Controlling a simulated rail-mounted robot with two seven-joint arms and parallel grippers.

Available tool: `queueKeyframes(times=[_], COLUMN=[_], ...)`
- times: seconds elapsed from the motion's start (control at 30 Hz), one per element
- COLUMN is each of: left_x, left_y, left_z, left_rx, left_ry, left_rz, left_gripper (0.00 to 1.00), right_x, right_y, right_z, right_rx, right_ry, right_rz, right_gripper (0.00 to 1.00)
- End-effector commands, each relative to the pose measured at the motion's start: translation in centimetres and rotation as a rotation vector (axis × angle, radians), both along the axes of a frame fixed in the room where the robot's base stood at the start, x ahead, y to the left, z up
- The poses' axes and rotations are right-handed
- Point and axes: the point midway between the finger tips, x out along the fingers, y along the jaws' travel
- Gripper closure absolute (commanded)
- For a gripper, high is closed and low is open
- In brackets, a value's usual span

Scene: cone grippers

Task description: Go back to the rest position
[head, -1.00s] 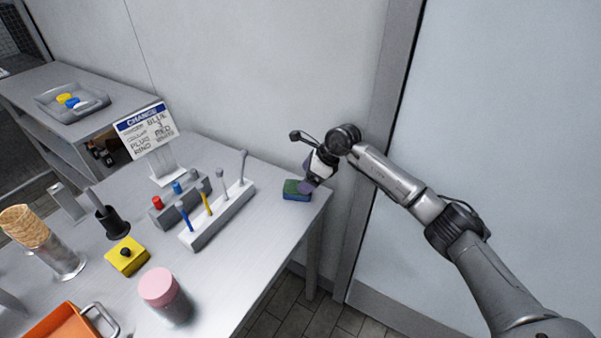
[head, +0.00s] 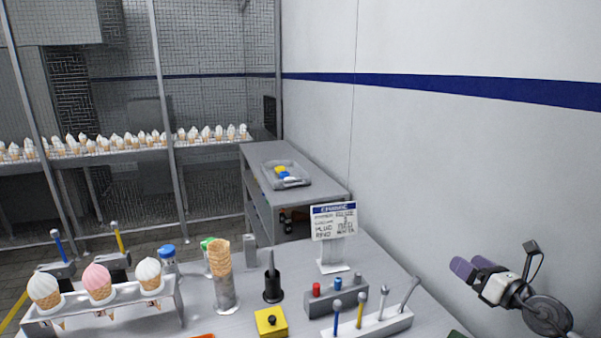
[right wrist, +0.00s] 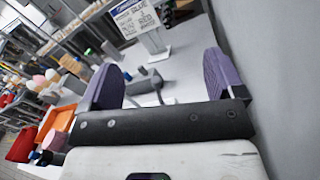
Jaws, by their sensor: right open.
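My right gripper (head: 470,268) is at the right of the head view, raised over the right end of the table and in front of the plain wall. Its purple fingers also show in the right wrist view (right wrist: 160,82), spread apart with nothing between them. A green edge of the sponge (head: 455,334) just shows at the bottom of the head view, apart from the gripper. My left gripper is not in view.
The table holds a sign (head: 333,222), a white rack (head: 375,325) of coloured tools, a yellow block (head: 271,322), a cone stack (head: 220,258) and an ice cream holder (head: 105,312). A side bench (head: 262,152) stands behind. The wall (head: 450,170) is close on the right.

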Motion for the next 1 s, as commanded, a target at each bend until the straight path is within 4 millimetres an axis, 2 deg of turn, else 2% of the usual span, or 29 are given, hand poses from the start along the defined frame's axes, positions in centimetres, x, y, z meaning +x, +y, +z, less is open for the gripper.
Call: queueKeyframes(times=[0.03, 0.1, 0.2, 0.3, 0.4, 0.47, 0.57, 0.67, 0.8, 0.9, 1.0], left_x=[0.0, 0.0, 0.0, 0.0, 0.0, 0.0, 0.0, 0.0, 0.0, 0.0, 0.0], left_y=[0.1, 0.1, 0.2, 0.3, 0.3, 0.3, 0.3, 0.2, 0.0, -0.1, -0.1], left_z=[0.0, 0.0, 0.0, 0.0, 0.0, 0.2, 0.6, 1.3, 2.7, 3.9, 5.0], left_rx=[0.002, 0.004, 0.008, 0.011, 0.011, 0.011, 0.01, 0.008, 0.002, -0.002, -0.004], left_ry=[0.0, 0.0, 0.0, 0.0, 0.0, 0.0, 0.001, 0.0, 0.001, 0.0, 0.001], left_rz=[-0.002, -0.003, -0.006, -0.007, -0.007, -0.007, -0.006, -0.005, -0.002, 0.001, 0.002], left_gripper=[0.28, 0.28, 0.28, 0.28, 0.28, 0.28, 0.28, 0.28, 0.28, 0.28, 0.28], right_x=[-0.2, -0.8, -2.2, -4.1, -6.1, -7.2, -8.8, -10.6, -14.6, -18.4, -22.4], right_y=[0.2, 0.1, -0.4, -1.1, -1.6, -1.8, -1.5, 0.1, 4.7, 8.5, 11.8], right_z=[2.4, 5.9, 10.4, 14.0, 16.2, 16.4, 14.7, 10.6, 2.3, -2.7, -6.3], right_rx=[0.104, 0.275, 0.533, 0.814, 1.108, 1.289, 1.584, 1.858, 2.127, 2.21, 2.262], right_ry=[-0.075, -0.18, -0.313, -0.418, -0.481, -0.487, -0.435, -0.293, 0.041, 0.295, 0.514], right_rz=[-0.02, -0.054, -0.099, -0.138, -0.182, -0.217, -0.304, -0.443, -0.704, -0.855, -0.934], right_gripper=[0.12, 0.12, 0.12, 0.12, 0.12, 0.12, 0.12, 0.12, 0.12, 0.12, 0.12])
